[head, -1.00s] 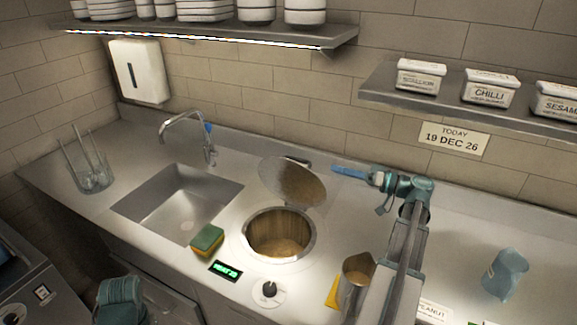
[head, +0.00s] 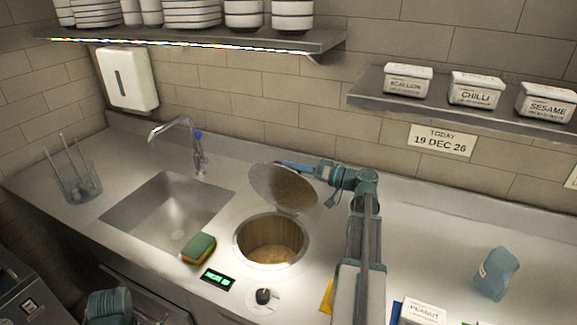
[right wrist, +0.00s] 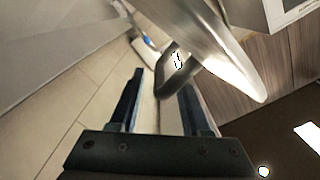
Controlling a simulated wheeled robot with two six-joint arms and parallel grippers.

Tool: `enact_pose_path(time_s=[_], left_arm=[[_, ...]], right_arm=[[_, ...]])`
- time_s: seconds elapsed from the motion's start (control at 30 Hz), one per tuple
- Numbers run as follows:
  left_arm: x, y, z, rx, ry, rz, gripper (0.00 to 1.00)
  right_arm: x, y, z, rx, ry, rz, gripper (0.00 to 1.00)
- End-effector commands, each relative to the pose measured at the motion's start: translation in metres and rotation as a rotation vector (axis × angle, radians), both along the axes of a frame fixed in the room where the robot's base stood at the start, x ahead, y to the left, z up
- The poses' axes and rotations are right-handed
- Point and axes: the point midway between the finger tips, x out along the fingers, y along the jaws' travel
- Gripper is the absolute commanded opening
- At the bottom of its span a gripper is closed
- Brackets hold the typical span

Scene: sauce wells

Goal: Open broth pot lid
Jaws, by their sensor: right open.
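The broth pot (head: 271,252) is a round well sunk in the counter, uncovered, with brown broth inside. Its round metal lid (head: 280,188) stands tilted up at the pot's back edge. My right gripper (head: 287,164) is just behind the lid's upper edge, pointing left. In the right wrist view my right gripper (right wrist: 160,105) is open and empty. My left gripper is out of view.
A green and yellow sponge (head: 199,248) and a control knob (head: 263,297) sit near the pot. The sink (head: 168,215) with its tap (head: 198,150) is to the left. My right arm crosses the counter. A shelf (head: 460,112) with labelled boxes hangs above right.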

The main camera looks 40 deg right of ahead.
Motion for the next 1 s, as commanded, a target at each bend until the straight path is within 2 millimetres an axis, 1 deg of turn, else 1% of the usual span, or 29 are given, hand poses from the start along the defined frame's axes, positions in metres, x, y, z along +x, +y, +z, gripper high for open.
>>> enact_pose_path(time_s=[0.03, 0.2, 0.53, 0.67, 0.7, 0.8, 1.0], left_arm=[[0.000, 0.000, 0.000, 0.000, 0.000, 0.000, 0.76], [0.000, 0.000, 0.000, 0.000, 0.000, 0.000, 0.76], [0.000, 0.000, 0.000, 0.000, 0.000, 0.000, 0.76], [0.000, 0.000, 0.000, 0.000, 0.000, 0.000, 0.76], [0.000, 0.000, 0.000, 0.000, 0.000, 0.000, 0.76], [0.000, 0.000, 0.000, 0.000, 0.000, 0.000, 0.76], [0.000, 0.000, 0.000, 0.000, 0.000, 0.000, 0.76]], right_arm=[[0.005, 0.003, 0.000, 0.000, 0.000, 0.001, 0.47], [0.014, 0.008, 0.000, 0.000, 0.000, 0.000, 0.47], [0.016, 0.008, 0.000, 0.000, 0.000, -0.001, 0.47], [0.016, 0.008, 0.000, 0.000, 0.000, -0.001, 0.24], [0.016, 0.008, 0.000, 0.000, 0.001, -0.001, 0.17], [0.016, 0.008, 0.000, -0.001, 0.001, -0.002, 0.00], [0.016, 0.008, -0.001, -0.003, 0.003, -0.001, 0.00]])
